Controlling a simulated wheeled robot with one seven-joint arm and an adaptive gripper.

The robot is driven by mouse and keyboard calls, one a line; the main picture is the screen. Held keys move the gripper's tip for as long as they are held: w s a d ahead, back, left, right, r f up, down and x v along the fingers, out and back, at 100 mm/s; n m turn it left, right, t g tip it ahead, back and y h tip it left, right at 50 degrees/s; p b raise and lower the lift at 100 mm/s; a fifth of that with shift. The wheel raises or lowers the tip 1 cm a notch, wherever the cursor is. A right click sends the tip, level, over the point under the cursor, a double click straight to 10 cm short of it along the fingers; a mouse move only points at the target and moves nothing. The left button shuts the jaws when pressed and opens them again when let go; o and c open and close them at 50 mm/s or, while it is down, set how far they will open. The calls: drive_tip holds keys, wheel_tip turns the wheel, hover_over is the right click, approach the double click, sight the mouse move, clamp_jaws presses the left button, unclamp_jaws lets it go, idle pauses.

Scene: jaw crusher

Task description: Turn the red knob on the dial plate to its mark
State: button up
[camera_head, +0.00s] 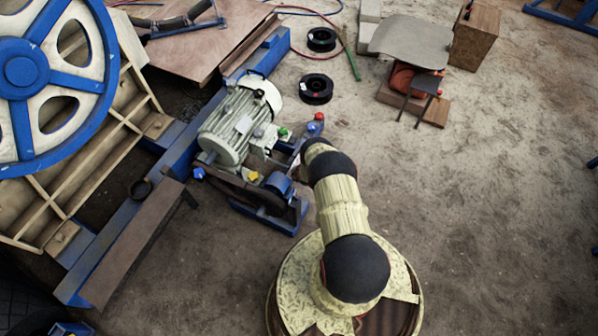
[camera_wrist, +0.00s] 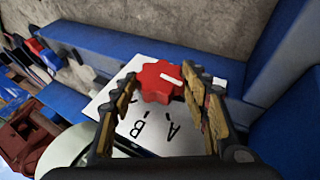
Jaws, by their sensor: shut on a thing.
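In the wrist view the red knob (camera_wrist: 158,84) is scalloped and has a white pointer line towards its right side. It sits on a white dial plate (camera_wrist: 150,142) with the black letters B and A and small ticks below the knob. My gripper (camera_wrist: 160,80) has one finger on each side of the knob, with the fingertips at its rim, and is shut on it. In the head view my arm covers the gripper, and I cannot make out the knob for certain.
Blue beams (camera_wrist: 150,55) lie behind and beside the plate. In the head view a pale motor (camera_head: 240,122) stands left of my arm, with a large blue-and-white wheel (camera_head: 50,80) farther left. Open dirt floor lies to the right.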

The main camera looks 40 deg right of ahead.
drive_tip(key=shift+c, duration=0.2)
drive_tip(key=o, duration=1.2)
drive_tip(key=shift+c, duration=0.2)
drive_tip(key=v, duration=1.2)
